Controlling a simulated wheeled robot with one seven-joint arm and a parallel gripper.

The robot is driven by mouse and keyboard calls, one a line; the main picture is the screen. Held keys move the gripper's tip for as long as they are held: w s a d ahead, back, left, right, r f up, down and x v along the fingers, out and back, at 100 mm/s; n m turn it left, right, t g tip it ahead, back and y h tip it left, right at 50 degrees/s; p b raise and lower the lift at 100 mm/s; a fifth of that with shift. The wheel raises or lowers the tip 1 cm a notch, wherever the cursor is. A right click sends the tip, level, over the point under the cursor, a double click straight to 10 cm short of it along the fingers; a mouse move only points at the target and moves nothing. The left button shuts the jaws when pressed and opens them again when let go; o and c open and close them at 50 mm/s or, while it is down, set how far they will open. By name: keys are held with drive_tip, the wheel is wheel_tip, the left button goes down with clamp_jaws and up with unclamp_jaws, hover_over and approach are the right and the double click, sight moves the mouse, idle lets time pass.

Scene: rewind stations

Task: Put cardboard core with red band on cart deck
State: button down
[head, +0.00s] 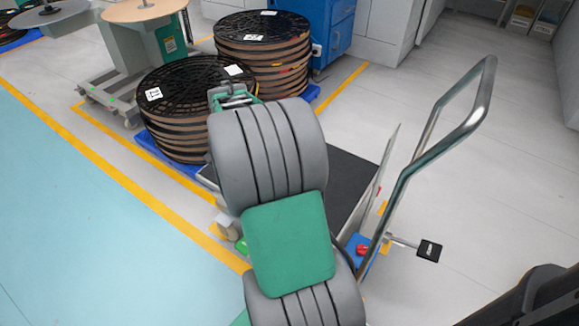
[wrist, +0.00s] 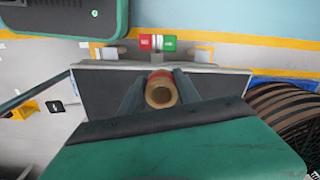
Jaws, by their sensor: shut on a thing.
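The cardboard core (wrist: 160,94) is a short tan tube with a red band, seen end-on in the wrist view. My gripper (wrist: 160,88) is shut on it, with a dark finger on each side. The dark grey cart deck (wrist: 98,100) with a pale rim lies behind the core in that view. I cannot tell whether the core touches the deck. In the head view the deck (head: 346,172) shows to the right of my grey and green arm, which hides part of it. The core is hidden there.
The cart's metal handle (head: 408,170) rises at the deck's right. Stacks of black reels (head: 185,120) stand on blue pallets left of and behind the cart. A blue cabinet (head: 333,35) is at the back. Red and green blocks (wrist: 157,42) sit beyond the deck edge. Right floor is open.

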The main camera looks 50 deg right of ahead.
drive_tip(key=s+d+f+m, duration=0.3)
drive_tip(key=s+d+m, duration=0.25)
drive_tip(key=s, duration=0.25)
drive_tip(key=d+f+b, duration=0.1)
drive_tip(key=d+f, duration=0.2)
drive_tip(key=d, duration=0.1)
drive_tip(key=w+d+f+b, duration=0.1)
drive_tip(key=d+f+b, duration=0.1)
drive_tip(key=d+f, duration=0.1)
drive_tip(key=w+d+f+b, duration=0.1)
drive_tip(key=d+f, duration=0.2)
drive_tip(key=d, duration=0.2)
drive_tip(key=shift+w+d+b, duration=0.25)
drive_tip(key=shift+b, duration=0.15)
drive_tip(key=shift+d+f, duration=0.3)
drive_tip(key=shift+w+d+f+b, duration=0.15)
drive_tip(key=shift+f+b, duration=0.9)
drive_tip(key=shift+f, duration=0.75)
drive_tip(key=c, duration=0.9)
unclamp_jaws()
drive_tip(key=shift+r, duration=0.1)
